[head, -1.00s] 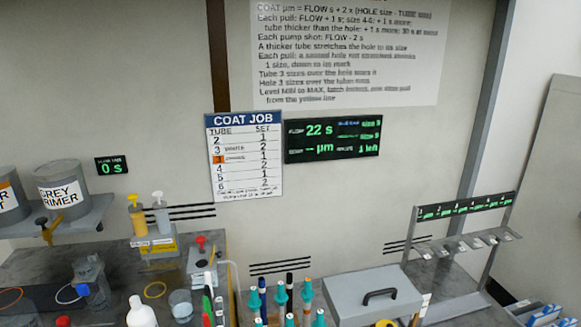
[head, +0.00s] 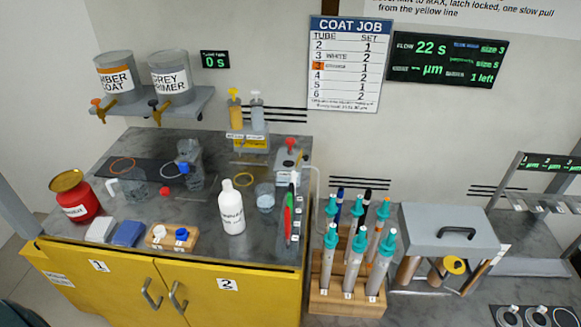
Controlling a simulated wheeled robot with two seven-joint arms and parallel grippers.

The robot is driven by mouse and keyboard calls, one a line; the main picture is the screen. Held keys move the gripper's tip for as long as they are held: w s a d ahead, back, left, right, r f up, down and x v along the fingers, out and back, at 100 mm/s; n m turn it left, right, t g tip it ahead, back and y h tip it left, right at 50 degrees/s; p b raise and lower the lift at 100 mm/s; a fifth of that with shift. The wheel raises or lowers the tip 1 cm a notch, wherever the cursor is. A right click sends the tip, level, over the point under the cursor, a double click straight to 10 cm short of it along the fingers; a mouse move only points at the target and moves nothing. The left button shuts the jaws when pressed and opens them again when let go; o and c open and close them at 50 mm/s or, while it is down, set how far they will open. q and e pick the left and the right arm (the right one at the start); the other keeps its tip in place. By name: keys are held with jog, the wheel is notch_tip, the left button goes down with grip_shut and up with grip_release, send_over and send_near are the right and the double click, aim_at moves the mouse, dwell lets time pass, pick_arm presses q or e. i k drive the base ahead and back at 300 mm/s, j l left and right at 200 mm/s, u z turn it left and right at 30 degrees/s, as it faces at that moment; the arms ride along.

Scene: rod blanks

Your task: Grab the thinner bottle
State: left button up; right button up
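A white bottle (head: 232,210) with a narrow neck and small dark lettering stands upright on the grey top of the yellow cabinet, near its front edge. The lettering is too small to read surely, but this is the only white bottle in view. Nothing holds it. A clear cup (head: 265,198) stands just to its right. Neither of my grippers shows in the head view.
Red and green pens (head: 289,212) stand right of the cup. A wooden block with blue and white caps (head: 172,237) lies left of the bottle. A red can (head: 75,197) stands far left. A rack of teal-topped tubes (head: 350,297) stands right of the cabinet.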

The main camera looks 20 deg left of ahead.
aim_at(230, 200)
jog(key=l+u, duration=0.1)
jog(key=u, duration=0.55)
jog(key=l+u, duration=0.4)
jog(key=k+l+u, duration=0.1)
jog(key=l+u, duration=0.25)
jog(key=l, duration=0.25)
jog(key=k+l, duration=0.1)
jog(key=l, duration=0.3)
jog(key=k+l+u, duration=0.1)
jog(key=l, duration=0.25)
jog(key=k+l, duration=0.1)
jog(key=l, duration=0.3)
